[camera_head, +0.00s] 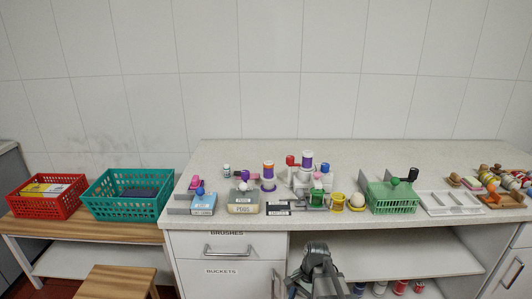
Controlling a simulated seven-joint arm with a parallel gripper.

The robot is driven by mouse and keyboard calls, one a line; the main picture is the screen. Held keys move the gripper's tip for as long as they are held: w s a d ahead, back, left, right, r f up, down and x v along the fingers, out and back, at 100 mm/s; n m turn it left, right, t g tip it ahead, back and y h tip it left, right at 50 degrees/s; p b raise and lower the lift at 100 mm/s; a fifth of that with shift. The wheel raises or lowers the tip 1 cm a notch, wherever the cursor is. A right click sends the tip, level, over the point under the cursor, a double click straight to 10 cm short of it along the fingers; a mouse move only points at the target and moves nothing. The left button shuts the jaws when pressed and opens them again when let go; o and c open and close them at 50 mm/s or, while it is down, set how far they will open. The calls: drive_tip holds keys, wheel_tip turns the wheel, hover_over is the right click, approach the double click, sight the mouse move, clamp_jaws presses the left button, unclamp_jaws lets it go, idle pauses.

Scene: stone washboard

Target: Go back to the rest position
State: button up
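A dark grey part of my arm rises at the bottom centre, in front of the open lower shelf and below the counter's front edge. No fingertips can be made out on it, so whether my gripper is open or shut does not show. I see nothing held there. The stone counter (340,222) stands behind it, apart from the arm.
Bottles, labelled boxes and brushes crowd the counter's front, with a green basket (392,197) and a white tray (430,209) on the right. A red basket (45,210) and a teal basket (125,211) stand on a wooden bench. The counter's back is clear.

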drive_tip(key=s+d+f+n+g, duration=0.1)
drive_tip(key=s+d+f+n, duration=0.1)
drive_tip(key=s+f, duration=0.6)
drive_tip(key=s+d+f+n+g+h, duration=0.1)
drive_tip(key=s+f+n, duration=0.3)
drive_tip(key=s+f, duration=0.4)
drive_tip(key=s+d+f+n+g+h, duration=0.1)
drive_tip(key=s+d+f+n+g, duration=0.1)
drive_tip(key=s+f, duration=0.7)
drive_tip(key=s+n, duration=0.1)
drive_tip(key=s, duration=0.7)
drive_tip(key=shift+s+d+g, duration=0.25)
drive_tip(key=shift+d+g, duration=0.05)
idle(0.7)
